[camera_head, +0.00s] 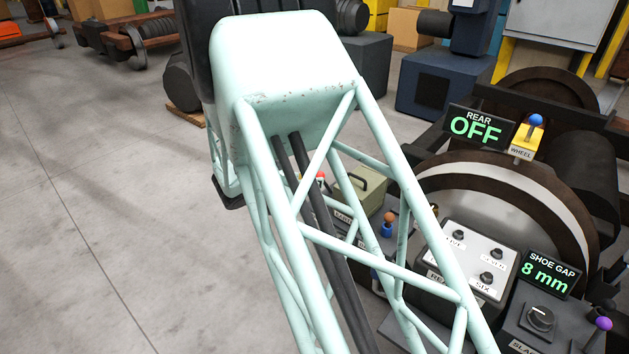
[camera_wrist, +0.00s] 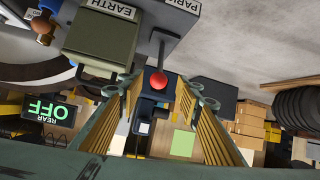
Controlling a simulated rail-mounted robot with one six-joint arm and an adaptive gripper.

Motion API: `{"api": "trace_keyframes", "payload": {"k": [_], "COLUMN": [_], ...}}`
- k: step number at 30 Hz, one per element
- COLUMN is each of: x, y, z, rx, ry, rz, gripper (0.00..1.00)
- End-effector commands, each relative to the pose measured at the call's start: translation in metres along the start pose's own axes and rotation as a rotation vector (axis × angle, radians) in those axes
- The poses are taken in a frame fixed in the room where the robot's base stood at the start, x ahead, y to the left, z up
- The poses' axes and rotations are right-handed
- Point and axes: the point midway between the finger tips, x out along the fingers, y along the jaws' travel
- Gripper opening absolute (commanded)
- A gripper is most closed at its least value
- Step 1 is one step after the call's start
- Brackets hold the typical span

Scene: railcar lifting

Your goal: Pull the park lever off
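The park lever's red ball knob (camera_wrist: 158,80) shows in the wrist view on a thin grey stem. The stem rises from a grey box with a partly cut-off PARK label (camera_wrist: 181,4). My gripper (camera_wrist: 158,90) is open, its ridged yellow-brown finger pads on either side of the knob in the picture. Gaps show on both sides, and I cannot tell how deep the knob sits between the fingers. In the head view a small part of the red knob (camera_head: 320,175) shows through my pale green lattice arm, which hides my gripper.
An olive box labelled EARTH (camera_wrist: 100,42) stands beside the lever, with an orange-topped blue lever (camera_head: 388,222) close by. A REAR OFF display (camera_head: 476,127), a knob panel (camera_head: 470,255) and a SHOE GAP display (camera_head: 545,274) stand right. Open floor lies left.

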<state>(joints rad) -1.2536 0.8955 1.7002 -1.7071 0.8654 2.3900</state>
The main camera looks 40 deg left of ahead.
Motion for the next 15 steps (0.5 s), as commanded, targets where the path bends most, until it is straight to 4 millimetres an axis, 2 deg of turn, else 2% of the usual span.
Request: {"api": "trace_keyframes", "payload": {"k": [6,15], "x": [-0.024,-0.034], "y": [-0.001,0.000], "z": [0.000,0.000], "rx": [-0.001,0.000], "ry": [0.000,0.000], "rz": [-0.001,0.000], "gripper": [0.32,0.32]}}
